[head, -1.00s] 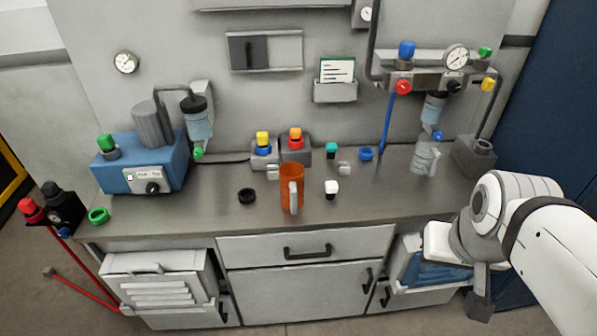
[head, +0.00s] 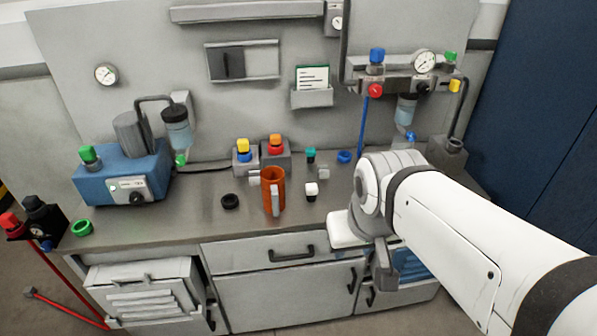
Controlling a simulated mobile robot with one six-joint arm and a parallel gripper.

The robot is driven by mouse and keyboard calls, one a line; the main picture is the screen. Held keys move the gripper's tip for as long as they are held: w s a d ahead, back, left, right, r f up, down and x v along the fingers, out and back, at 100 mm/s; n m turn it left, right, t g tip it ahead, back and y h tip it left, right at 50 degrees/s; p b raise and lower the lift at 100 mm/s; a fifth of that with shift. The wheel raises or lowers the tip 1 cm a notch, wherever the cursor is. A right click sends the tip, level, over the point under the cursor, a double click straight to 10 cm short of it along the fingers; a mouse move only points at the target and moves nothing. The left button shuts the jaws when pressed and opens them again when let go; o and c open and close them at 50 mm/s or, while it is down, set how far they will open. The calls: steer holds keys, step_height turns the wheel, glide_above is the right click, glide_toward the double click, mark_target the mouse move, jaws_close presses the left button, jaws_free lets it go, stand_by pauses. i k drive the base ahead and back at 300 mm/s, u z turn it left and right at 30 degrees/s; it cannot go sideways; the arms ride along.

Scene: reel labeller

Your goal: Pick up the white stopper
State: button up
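The white stopper (head: 311,190) stands on the grey bench top, to the right of the orange mug. It has a white top and a dark lower part. My gripper (head: 385,280) is in front of the bench, to the right of the stopper and nearer the camera, apart from it. The gripper points downward and is partly hidden by its own wrist. I cannot tell whether its fingers are open or shut.
The orange mug (head: 273,190) stands close left of the stopper. A black ring (head: 230,201) lies further left. A teal stopper (head: 311,155) and a blue ring (head: 344,157) are behind. The bench top (head: 240,225) is clear in front of the mug.

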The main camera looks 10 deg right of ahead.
mark_target(312, 189)
steer(key=z, duration=0.05)
steer(key=i, duration=1)
steer(key=u, duration=0.05)
